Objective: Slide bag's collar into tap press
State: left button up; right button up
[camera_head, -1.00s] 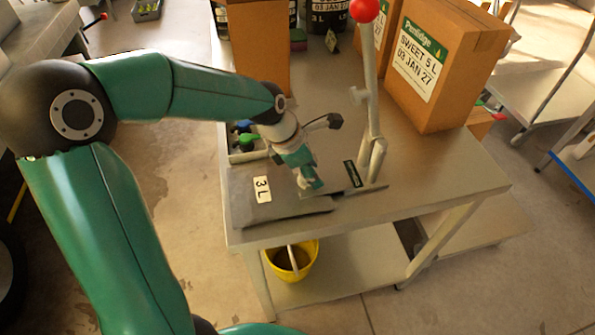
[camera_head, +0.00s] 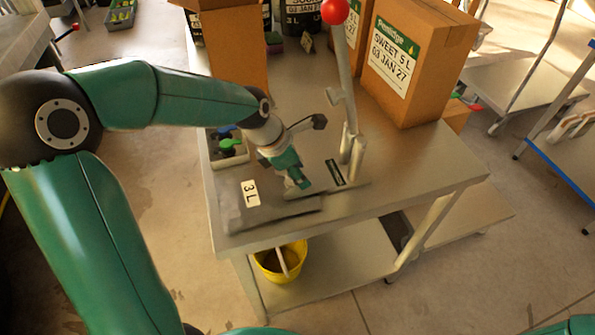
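The bag (camera_head: 276,214) lies flat and grey on the metal table, with a white "3 L" label (camera_head: 250,193) on its left part. The tap press (camera_head: 345,100) stands to its right, an upright lever with a red ball knob (camera_head: 335,11) and a low base with a dark label (camera_head: 335,172). My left gripper (camera_head: 299,184) points down at the bag's right end, just left of the press base. Its fingertips are small and partly hidden, so its grip does not show. The bag's collar cannot be made out there. My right gripper is out of view.
A carton marked "SWEET 5 L" (camera_head: 417,60) stands right of the press, and another carton (camera_head: 233,55) stands behind my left forearm. A small tray of coloured taps (camera_head: 229,152) sits behind the bag. A yellow bucket (camera_head: 280,262) is below. The table's front right is clear.

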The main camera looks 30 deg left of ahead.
pick_arm(q)
jog(key=shift+o, duration=1.2)
jog(key=shift+s+d+f, duration=0.15)
jog(key=shift+f, duration=0.5)
jog(key=shift+o, duration=1)
jog(key=shift+w+f, duration=0.1)
jog(key=shift+w, duration=0.2)
jog(key=shift+s, duration=0.1)
jog(key=shift+r, duration=0.25)
